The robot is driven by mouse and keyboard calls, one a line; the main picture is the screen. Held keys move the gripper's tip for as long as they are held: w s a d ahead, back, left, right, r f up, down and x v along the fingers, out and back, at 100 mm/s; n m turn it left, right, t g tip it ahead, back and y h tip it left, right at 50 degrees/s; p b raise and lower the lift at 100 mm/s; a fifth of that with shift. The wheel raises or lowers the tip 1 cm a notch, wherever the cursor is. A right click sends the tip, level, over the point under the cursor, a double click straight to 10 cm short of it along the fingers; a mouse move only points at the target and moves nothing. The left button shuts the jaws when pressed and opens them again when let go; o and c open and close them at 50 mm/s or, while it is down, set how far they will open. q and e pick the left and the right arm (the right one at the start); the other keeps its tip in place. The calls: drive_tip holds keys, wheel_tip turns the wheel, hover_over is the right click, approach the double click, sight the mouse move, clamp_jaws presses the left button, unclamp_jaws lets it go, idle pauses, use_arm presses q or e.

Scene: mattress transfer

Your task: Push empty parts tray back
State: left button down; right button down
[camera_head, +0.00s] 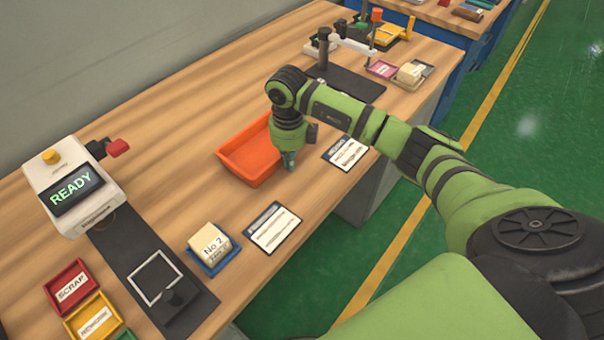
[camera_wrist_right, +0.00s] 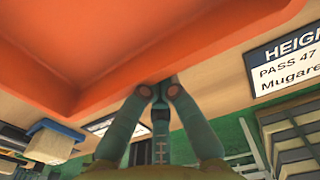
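The empty orange parts tray (camera_head: 247,152) lies on the wooden workbench, beside my right gripper. My right gripper (camera_head: 289,164) points down at the tray's near right edge. In the right wrist view the tray (camera_wrist_right: 110,40) fills the upper left, and the gripper's teal fingertips (camera_wrist_right: 158,90) are together at its rim, with nothing seen between them. They look touching or very close to the tray; I cannot tell which. Part of the tray is hidden behind the gripper in the head view. My left gripper is not in view.
White label cards (camera_head: 345,153) and (camera_head: 273,228) lie near the bench's front edge. A blue tray with a No 2 block (camera_head: 210,241), a READY display box (camera_head: 72,188) and a dark stand (camera_head: 346,82) are on the bench. Bare wood (camera_head: 185,125) lies behind the orange tray.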

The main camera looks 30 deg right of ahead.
sight(267, 150)
drive_tip(key=w+b, duration=0.1)
drive_tip(key=w, duration=0.1)
drive_tip(key=w+a+b, duration=0.1)
drive_tip(key=w+b, duration=0.1)
drive_tip(key=w, duration=0.1)
drive_tip(key=w+a+b, duration=0.1)
drive_tip(key=w+b, duration=0.1)
drive_tip(key=shift+w+a+f, duration=0.15)
drive_tip(key=shift+a+f, duration=0.05)
drive_tip(key=shift+w+a+r+b, duration=0.1)
drive_tip(key=shift+w+r+b, duration=0.05)
drive_tip(key=shift+w+b, duration=0.3)
drive_tip(key=shift+s, duration=0.1)
